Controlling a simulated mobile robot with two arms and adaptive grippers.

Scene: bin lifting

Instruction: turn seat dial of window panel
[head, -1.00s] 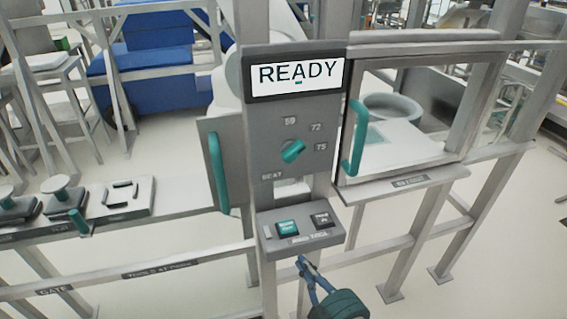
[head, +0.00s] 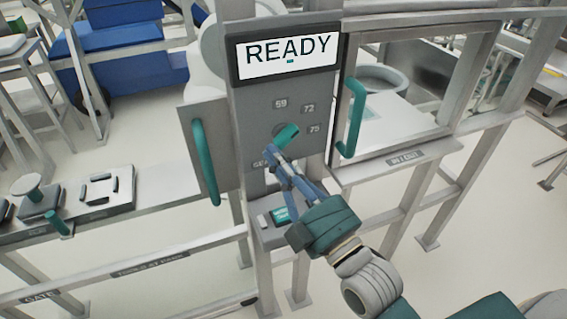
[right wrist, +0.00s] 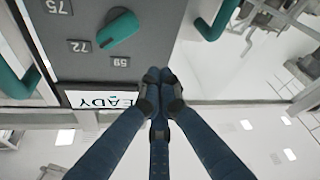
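The seat dial (head: 286,134) is a teal knob on the grey window panel (head: 250,105), among the marks 59, 72 and 75. Its handle slants up to the right in the head view. In the right wrist view the dial (right wrist: 118,30) appears upside down, left of my fingertips. My right gripper (head: 271,150) is just below and left of the dial in the head view. In the right wrist view its blue fingertips (right wrist: 160,76) are together with nothing visible between them. Whether they touch the panel is unclear. My left gripper is out of view.
A READY display (head: 287,54) tops the panel. Teal handles stand left (head: 206,160) and right (head: 352,115) of the dial. A button box (head: 268,225) below is partly hidden by my gripper. A bench (head: 150,205) is at left.

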